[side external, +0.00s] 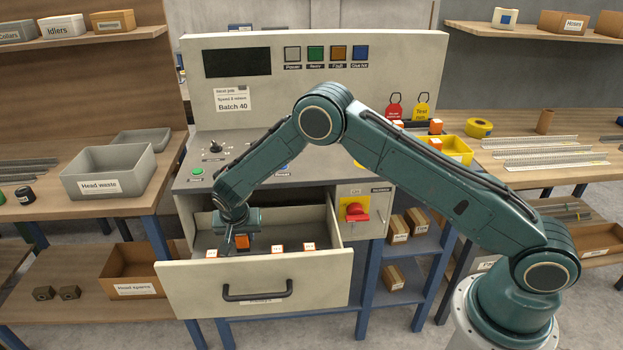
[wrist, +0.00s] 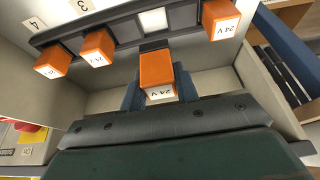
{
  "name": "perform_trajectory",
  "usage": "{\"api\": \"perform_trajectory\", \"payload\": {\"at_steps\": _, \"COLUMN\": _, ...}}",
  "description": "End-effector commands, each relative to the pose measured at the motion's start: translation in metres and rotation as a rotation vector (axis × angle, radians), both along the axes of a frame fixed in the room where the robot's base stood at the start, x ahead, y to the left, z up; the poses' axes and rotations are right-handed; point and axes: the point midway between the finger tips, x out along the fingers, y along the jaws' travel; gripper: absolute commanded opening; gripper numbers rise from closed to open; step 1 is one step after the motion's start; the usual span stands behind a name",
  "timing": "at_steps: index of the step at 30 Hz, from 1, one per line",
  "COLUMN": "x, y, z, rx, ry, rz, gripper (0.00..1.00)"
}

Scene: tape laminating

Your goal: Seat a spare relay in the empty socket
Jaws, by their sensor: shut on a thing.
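My gripper (side external: 238,245) is low inside the open drawer, its jaws shut on an orange relay (wrist: 157,70) labelled 24 V. The held relay also shows in the side view (side external: 242,241). In the wrist view a dark socket rail (wrist: 130,30) carries three orange relays, one at right (wrist: 220,18) and two at left (wrist: 98,47) (wrist: 52,62). A pale square, seemingly the empty socket (wrist: 153,20), lies between them, just beyond the held relay. The relay's dark base is near the rail's edge; I cannot tell whether they touch.
The drawer (side external: 180,289) stands open, its walls close around my gripper. A yellow bin (side external: 456,148) with orange relays near it stands on the cabinet top at right. A red switch (side external: 355,212) is on the cabinet front. A grey Head waste bin (side external: 100,186) is on the left bench.

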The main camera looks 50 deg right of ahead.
Motion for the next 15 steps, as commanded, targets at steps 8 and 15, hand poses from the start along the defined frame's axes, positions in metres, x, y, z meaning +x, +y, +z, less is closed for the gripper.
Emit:
{"api": "perform_trajectory", "payload": {"at_steps": 8, "x": 0.0003, "y": 0.0003, "z": -0.0014, "rx": 0.0, "ry": -0.001, "rz": -0.001, "gripper": 0.07}}
{"api": "perform_trajectory", "payload": {"at_steps": 15, "x": 0.0006, "y": 0.0003, "z": -0.0091, "rx": 0.0, "ry": -0.001, "rz": 0.0, "gripper": 0.07}}
